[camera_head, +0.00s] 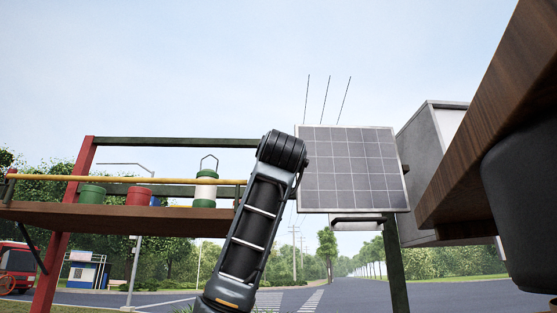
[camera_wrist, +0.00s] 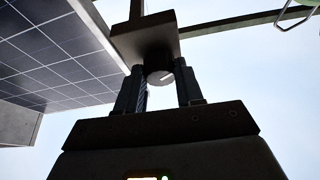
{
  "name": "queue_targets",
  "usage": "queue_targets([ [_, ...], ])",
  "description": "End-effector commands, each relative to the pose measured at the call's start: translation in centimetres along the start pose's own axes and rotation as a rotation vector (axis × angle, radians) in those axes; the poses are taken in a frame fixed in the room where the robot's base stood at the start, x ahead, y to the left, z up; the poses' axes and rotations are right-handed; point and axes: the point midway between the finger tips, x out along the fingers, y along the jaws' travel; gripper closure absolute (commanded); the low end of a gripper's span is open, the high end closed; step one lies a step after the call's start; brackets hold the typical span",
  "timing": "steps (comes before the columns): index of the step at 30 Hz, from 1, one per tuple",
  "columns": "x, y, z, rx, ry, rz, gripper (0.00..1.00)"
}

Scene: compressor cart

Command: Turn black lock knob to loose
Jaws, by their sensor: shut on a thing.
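In the wrist view, a dark round knob (camera_wrist: 158,76) with a short white mark on its face sits under a dark square block (camera_wrist: 140,42). The white mark is slightly tilted. My gripper (camera_wrist: 160,83) has one finger on each side of the knob and is shut on it. In the head view my arm rises in front of the cart shelf, and I cannot make out the knob or my gripper there.
A solar panel (camera_head: 352,168) stands right of my arm and shows at the left of the wrist view (camera_wrist: 55,60). A wooden shelf (camera_head: 110,216) holds a green pot (camera_head: 92,195), a red pot (camera_head: 138,196) and a lantern (camera_head: 205,189). A wooden slab (camera_head: 490,120) overhangs at right.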

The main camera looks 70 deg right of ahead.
Motion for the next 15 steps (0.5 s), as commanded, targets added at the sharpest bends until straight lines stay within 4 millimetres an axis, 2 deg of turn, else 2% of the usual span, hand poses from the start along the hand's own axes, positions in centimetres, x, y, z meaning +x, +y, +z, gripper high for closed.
queue_targets([
  [7,0.01,0.01,0.25,-0.001,-0.006,0.001,0.94],
  [8,0.01,0.01,0.25,-0.001,-0.006,0.001,0.62],
  [15,0.01,0.01,0.12,0.0,-0.003,0.001,0.39],
])
